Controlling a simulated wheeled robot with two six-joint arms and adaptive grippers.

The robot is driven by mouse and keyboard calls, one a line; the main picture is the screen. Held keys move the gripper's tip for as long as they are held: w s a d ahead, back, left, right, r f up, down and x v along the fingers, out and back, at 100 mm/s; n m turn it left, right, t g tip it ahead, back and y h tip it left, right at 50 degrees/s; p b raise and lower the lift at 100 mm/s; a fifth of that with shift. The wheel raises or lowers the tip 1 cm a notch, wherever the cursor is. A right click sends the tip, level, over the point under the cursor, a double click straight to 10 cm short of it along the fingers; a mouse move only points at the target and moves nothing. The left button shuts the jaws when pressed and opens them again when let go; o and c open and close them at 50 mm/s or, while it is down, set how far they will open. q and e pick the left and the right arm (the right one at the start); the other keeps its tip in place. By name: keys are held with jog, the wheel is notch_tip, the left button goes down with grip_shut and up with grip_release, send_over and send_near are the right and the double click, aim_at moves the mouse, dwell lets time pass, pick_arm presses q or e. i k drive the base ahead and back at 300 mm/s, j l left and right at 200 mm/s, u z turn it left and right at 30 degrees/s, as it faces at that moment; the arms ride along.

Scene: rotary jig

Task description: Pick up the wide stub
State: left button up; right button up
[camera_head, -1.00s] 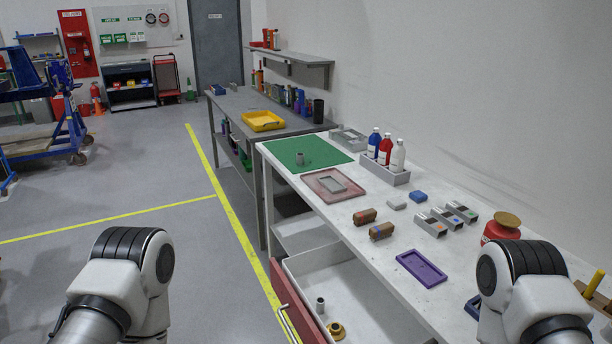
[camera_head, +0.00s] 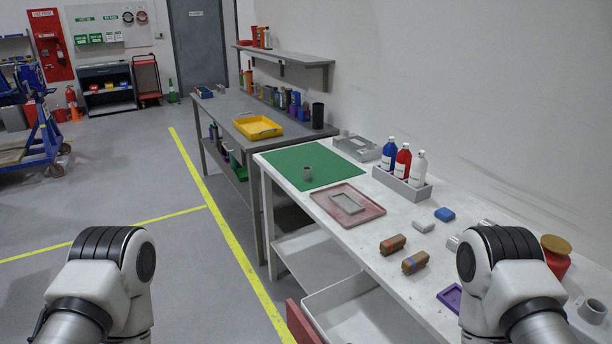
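A short grey hollow stub (camera_head: 307,173) stands upright on the green mat (camera_head: 290,160) at the table's far left. Another grey hollow piece (camera_head: 592,310) sits at the right edge of the picture, near the red pot; it looks wider, but I cannot tell which one is the wide stub. Only upper parts of my two arms show, at the bottom left and bottom right. Neither gripper is in view. My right arm hides part of the table.
The white table (camera_head: 395,290) also bears a pink tray (camera_head: 372,208), a bottle rack (camera_head: 400,185), two brown blocks (camera_head: 392,244), a blue block (camera_head: 445,214), a purple tray (camera_head: 450,297) and a red pot (camera_head: 556,256). An open drawer (camera_head: 345,315) juts out in front.

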aim_at(306, 170)
jog(key=z, duration=0.9)
jog(key=i+j+z, duration=0.1)
jog(key=j+z, duration=0.35)
jog(key=j, duration=0.25)
jog(key=j+z, duration=0.5)
jog(key=j, duration=0.2)
jog(key=k+j+z, duration=0.2)
jog(key=j+z, duration=0.25)
jog(key=j, duration=0.25)
